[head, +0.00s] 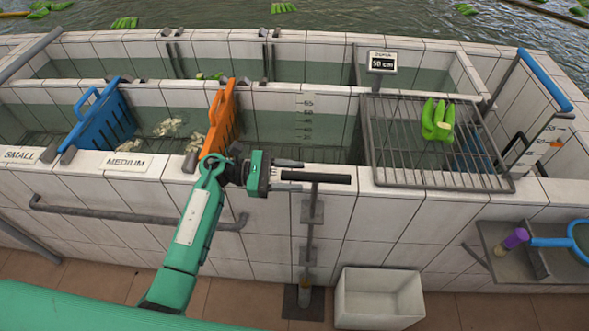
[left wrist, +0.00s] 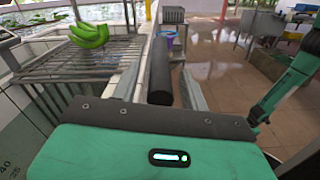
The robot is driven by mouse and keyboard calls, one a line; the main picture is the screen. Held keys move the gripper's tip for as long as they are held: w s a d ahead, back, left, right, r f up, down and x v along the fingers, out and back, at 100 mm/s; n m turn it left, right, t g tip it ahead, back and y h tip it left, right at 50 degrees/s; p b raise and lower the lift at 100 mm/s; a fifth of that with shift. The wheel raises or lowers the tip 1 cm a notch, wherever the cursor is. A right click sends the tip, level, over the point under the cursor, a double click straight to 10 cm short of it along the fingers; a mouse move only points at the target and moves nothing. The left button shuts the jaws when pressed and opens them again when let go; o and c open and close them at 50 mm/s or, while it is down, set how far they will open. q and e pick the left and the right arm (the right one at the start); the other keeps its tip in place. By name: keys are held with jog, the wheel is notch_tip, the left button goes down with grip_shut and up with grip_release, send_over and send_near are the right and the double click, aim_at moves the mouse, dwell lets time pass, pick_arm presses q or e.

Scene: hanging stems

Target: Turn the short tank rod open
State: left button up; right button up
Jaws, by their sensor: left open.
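The short tank rod is an upright grey rod (head: 309,225) on the front tank wall, with a black crossbar handle (head: 317,178) on top. The handle points level across the picture and also shows in the left wrist view (left wrist: 160,72). My left gripper (head: 288,175) is open at the handle's left end. In the left wrist view the handle lies between the two spread fingers, closer to the left one, and neither finger is closed on it. The rod's foot is by a dark floor plate (head: 303,302). My right gripper does not show.
A wire rack (head: 385,160) with green bananas (head: 437,118) lies over the tank, right of the handle. Blue (head: 100,115) and orange (head: 222,118) slotted gates stand in the tank. A white bin (head: 379,296) and a grey side shelf (head: 490,235) are at the front.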

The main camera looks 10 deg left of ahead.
pick_arm(q)
jog(key=shift+d, duration=0.4)
grip_shut()
